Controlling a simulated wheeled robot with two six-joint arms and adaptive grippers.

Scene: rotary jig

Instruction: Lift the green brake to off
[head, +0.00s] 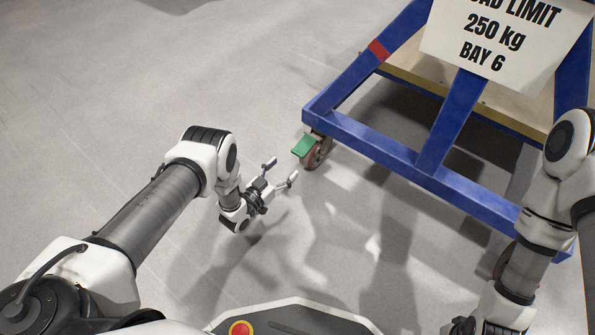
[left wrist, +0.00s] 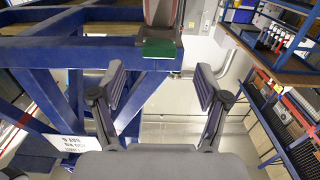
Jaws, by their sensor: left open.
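The green brake (head: 303,146) is a small flat pedal on the caster wheel (head: 318,154) under the near left corner of the blue cart frame. My left gripper (head: 281,170) is open and empty, just left of and below the brake in the head view, with its fingers pointing towards it. A small gap shows between fingertips and pedal. In the left wrist view the brake (left wrist: 158,48) lies ahead, between and beyond the two spread fingers, with the caster (left wrist: 162,12) above it. My right arm enters at the right; its gripper fingers are not in view.
The blue cart frame (head: 385,150) fills the upper right and carries a white load limit sign (head: 497,42). Its lower rail runs just behind the brake. The grey floor (head: 130,80) to the left is clear.

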